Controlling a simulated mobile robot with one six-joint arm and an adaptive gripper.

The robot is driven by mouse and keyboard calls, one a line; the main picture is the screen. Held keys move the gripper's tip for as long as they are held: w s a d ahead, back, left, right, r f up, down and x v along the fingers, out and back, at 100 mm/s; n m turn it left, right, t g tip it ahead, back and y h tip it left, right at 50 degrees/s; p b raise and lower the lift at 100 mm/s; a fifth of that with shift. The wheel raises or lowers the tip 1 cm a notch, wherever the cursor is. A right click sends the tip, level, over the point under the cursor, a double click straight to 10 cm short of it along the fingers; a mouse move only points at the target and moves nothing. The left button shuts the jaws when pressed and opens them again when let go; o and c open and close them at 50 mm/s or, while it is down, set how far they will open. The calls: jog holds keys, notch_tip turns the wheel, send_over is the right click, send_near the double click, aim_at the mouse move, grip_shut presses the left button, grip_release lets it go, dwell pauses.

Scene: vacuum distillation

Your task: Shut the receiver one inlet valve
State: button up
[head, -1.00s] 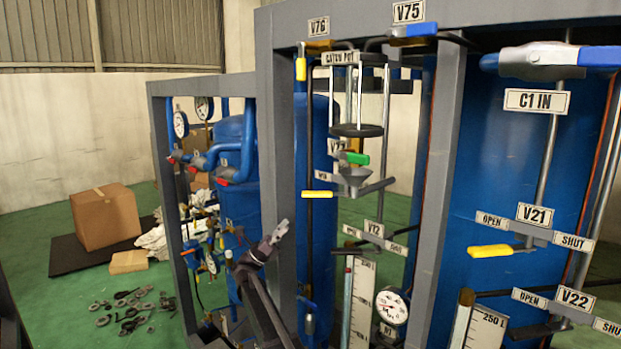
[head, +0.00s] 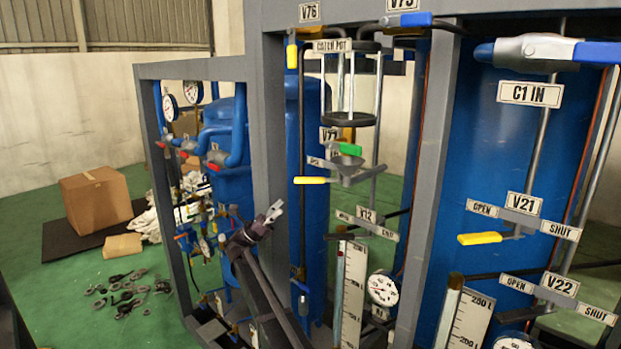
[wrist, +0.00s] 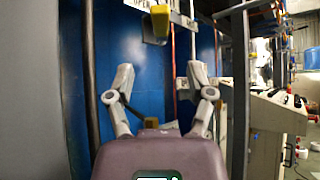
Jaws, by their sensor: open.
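No label in view reads receiver one. A yellow handle end (wrist: 160,20) shows ahead, above the gap between the fingertips, near a plate reading OPEN (wrist: 140,4).
A second yellow handle (head: 480,238) points left below the V21 plate (head: 524,203), right of a grey frame post (head: 433,150). Another grey post (head: 268,130) stands just behind my gripper. A box (head: 95,200) lies far left.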

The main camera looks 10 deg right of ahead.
aim_at(308, 178)
jog(key=shift+p+x, duration=4.1)
jog(key=shift+x, duration=2.1)
jog(key=shift+c, duration=0.2)
